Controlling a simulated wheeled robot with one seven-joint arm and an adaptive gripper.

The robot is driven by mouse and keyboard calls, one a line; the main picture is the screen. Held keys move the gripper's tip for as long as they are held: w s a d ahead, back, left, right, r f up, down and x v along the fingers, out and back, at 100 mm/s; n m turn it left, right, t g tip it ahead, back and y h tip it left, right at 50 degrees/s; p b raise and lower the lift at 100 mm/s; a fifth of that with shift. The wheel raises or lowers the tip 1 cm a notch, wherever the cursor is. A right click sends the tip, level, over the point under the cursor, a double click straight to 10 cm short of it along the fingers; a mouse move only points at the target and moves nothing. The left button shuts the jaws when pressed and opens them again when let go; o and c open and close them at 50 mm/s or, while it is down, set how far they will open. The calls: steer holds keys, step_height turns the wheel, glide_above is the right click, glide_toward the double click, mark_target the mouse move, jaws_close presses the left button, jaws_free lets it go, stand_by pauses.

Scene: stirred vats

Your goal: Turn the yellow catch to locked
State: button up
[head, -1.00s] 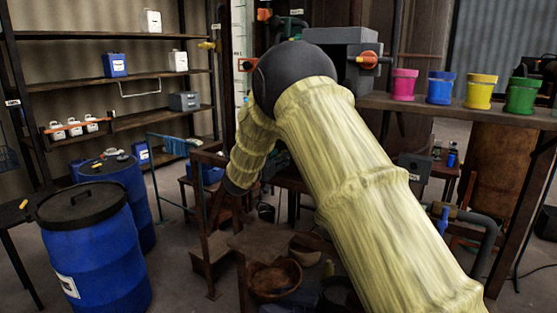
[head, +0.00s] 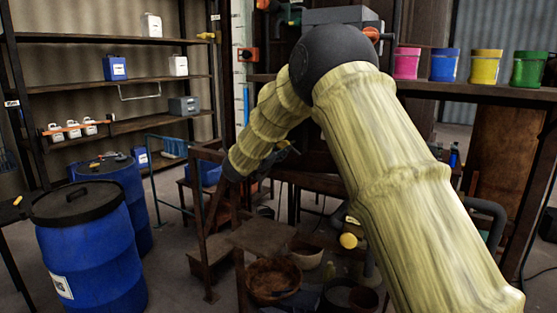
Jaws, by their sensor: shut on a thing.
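My arm in its pale yellow sleeve rises from the bottom right to a dark round elbow, then runs down to the left. The forearm ends at a dark wrist part in front of a brown wooden frame (head: 208,225). My gripper's fingers do not show, so what they touch is hidden. A small yellow lever-like part (head: 205,35) sticks out at the left of the upright post. A round yellow piece (head: 348,240) shows under the arm. I cannot tell whether either is the yellow catch, nor how the catch is turned.
Blue drums (head: 90,245) stand on the left, before a shelf rack (head: 100,77) with containers. Pink (head: 407,63), blue (head: 445,65), yellow (head: 485,67) and green (head: 529,69) pots line the right shelf. A brown bowl (head: 272,280) lies low in the centre.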

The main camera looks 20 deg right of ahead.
steer(key=m+b, duration=0.4)
steer(key=b, duration=0.1)
steer(key=m+b, duration=0.4)
steer(key=b, duration=0.1)
steer(key=m+b, duration=0.4)
steer(key=b, duration=0.1)
steer(key=shift+s+f, duration=0.1)
steer(key=shift+f, duration=0.25)
steer(key=o, duration=1)
steer(key=shift+r, duration=0.1)
steer(key=v, duration=1.2)
steer(key=shift+d, duration=0.1)
